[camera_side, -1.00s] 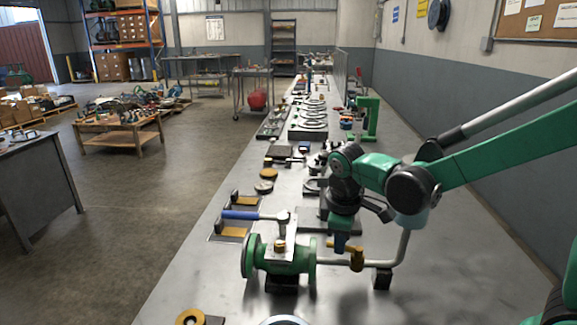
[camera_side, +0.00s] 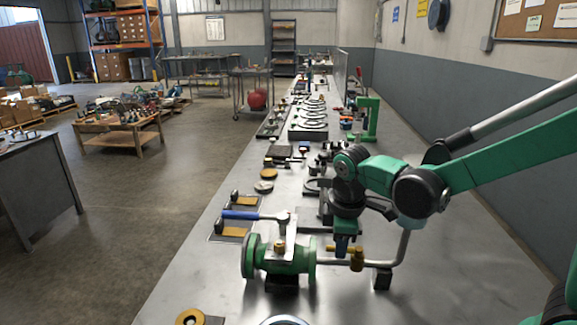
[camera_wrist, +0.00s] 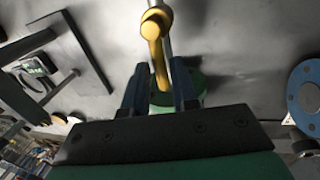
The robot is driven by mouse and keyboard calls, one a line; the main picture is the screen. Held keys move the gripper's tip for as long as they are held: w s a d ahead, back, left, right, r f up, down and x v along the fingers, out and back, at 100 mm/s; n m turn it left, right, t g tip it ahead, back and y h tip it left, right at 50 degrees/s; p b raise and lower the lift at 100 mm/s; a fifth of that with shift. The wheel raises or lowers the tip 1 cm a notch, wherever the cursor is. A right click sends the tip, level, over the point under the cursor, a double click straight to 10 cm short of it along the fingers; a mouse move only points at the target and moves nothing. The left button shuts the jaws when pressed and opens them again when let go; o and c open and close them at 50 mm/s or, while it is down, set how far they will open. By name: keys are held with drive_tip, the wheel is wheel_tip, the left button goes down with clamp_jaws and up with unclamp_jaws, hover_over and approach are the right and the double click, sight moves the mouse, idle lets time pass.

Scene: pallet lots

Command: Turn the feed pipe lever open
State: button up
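A small brass valve (camera_side: 357,258) sits on the grey feed pipe (camera_side: 332,262), with its short brass lever pointing left in the side view. The pipe leads into a green flanged valve body (camera_side: 282,260) with a blue-handled lever (camera_side: 250,215) on top. My gripper (camera_side: 342,243) points down at the brass lever, just left of the brass valve. In the wrist view the blue fingers of my gripper (camera_wrist: 160,72) are parted, with the brass lever (camera_wrist: 161,62) between them. Contact with the lever is not clear.
Flat plates with yellow parts (camera_side: 234,232) lie left of the valve on the metal bench (camera_side: 450,260). A blue flange ring (camera_wrist: 307,84) shows in the wrist view. The right side of the bench is clear.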

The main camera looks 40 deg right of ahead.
drive_tip(key=shift+o, duration=1.2)
drive_tip(key=shift+r, duration=0.15)
drive_tip(key=r, duration=0.5)
drive_tip(key=shift+s+a+r, duration=0.15)
drive_tip(key=shift+s+a, duration=0.2)
drive_tip(key=shift+a, duration=0.05)
drive_tip(key=s+m+t, duration=0.1)
drive_tip(key=m+t, duration=0.1)
drive_tip(key=m, duration=0.1)
drive_tip(key=s+m+t+y, duration=0.1)
drive_tip(key=m, duration=0.1)
drive_tip(key=s+a+m+t, duration=0.1)
drive_tip(key=m+t, duration=0.1)
drive_tip(key=m, duration=0.1)
drive_tip(key=shift+s+a+r+m+t+y, duration=0.1)
drive_tip(key=shift+s+r+m+t+y, duration=0.1)
drive_tip(key=shift+s+m+t+y, duration=0.1)
drive_tip(key=shift+o, duration=0.3)
